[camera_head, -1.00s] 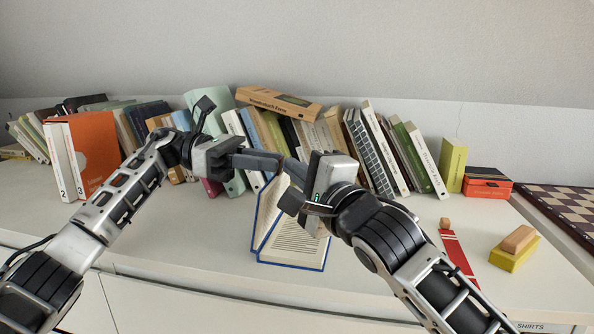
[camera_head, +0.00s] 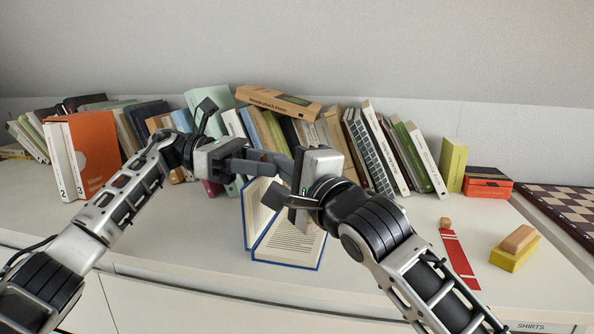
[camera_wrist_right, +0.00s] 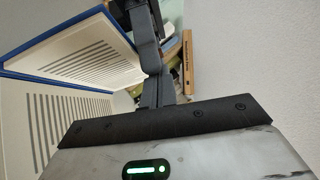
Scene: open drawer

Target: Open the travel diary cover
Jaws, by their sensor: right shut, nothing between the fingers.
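The travel diary has a blue cover and printed pages (camera_head: 287,245), and stands open on the white surface. Its cover side (camera_head: 253,215) is swung out to the left, at an angle to the page block. In the right wrist view the blue edge (camera_wrist_right: 62,83) and both page faces show at left. My right gripper (camera_head: 283,167) is shut and empty, above the diary. Its dark fingers also show in the right wrist view (camera_wrist_right: 152,70). My left gripper (camera_head: 268,160) is close to the right one, above the cover side; its finger gap is unclear.
A row of books (camera_head: 290,130) leans against the wall behind my grippers. An orange binder (camera_head: 95,150) stands at left. A red bookmark-like strip (camera_head: 459,258), a yellow block (camera_head: 514,254) and a chessboard (camera_head: 560,210) lie at right. The front surface left of the diary is clear.

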